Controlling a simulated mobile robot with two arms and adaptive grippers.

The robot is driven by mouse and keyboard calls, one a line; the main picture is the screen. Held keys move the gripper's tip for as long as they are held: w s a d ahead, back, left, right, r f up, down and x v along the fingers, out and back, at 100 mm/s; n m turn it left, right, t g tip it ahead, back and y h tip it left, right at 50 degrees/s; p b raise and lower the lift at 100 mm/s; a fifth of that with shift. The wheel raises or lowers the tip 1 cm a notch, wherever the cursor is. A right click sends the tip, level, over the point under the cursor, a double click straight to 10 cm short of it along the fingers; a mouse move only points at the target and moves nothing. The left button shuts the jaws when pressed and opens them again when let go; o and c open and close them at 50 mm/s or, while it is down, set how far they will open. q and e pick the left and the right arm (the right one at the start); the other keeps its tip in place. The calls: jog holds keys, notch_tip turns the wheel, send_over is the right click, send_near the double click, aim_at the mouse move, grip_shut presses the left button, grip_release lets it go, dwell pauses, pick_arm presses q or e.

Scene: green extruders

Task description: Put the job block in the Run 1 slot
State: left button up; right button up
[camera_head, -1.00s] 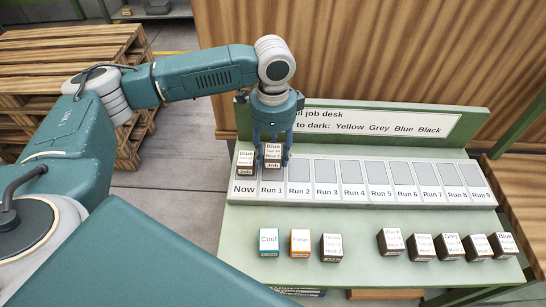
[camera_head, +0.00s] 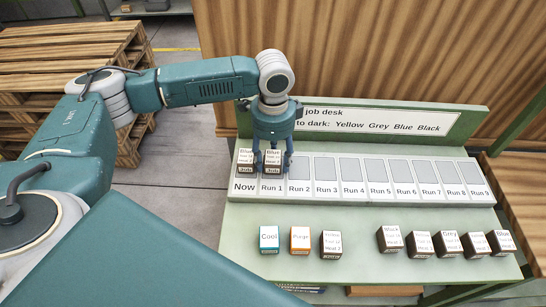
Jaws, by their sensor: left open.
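A dark job block (camera_head: 273,164) with a white label reading "Blue" and a "Job" tag stands in the Run 1 slot (camera_head: 271,187) of the grey slot rack. My left gripper (camera_head: 272,163) is open, with its fingers on either side of this block's upper part. Whether a finger touches the block I cannot tell. Another "Blue" job block (camera_head: 245,165) stands in the Now slot, just left of it. My right gripper is not in view.
The slots from Run 2 (camera_head: 299,170) to Run 9 are empty. On the green desk (camera_head: 300,271) in front stand a Cool block (camera_head: 269,239), a Purge block (camera_head: 300,239) and several dark job blocks (camera_head: 420,244). The sign board (camera_head: 380,124) rises behind the rack.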

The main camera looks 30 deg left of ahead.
aim_at(273, 157)
pick_arm(q)
notch_tip(273, 157, up, 12)
jog(key=b, duration=0.2)
jog(key=shift+b, duration=0.3)
dwell(0.4)
